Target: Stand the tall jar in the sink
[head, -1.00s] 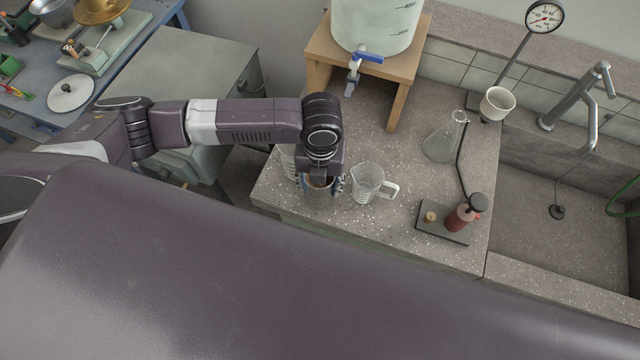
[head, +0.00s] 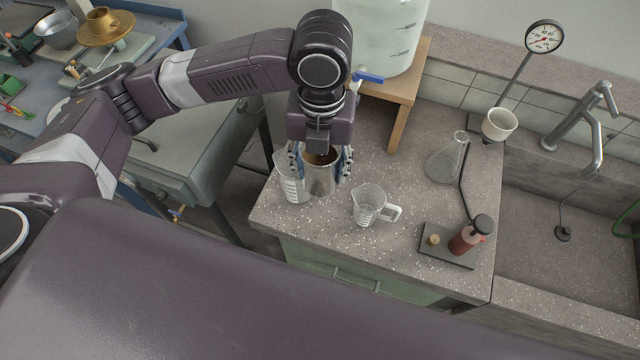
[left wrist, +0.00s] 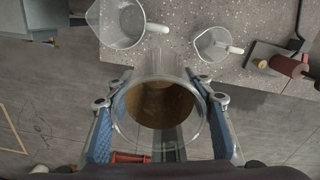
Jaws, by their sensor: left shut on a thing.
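The tall jar (head: 321,182) is clear, with brown contents. My left gripper (head: 321,168) is shut on it from both sides and holds it upright, raised near the bench's left end. In the left wrist view the jar (left wrist: 160,112) sits between the two blue-padded fingers (left wrist: 160,120), its round mouth facing the camera. The gripper hides part of the jar's upper side in the head view. The stone sink (head: 535,215) is at the far right, with a black plug in its basin. My right gripper is not in view.
A large measuring jug (head: 291,188) stands just left of the jar and a small jug (head: 368,205) to its right. A flask (head: 447,160), a gauge stand (head: 517,68), a red-bodied device (head: 462,240) and the tap (head: 585,112) lie towards the sink. A water tank (head: 385,35) stands behind.

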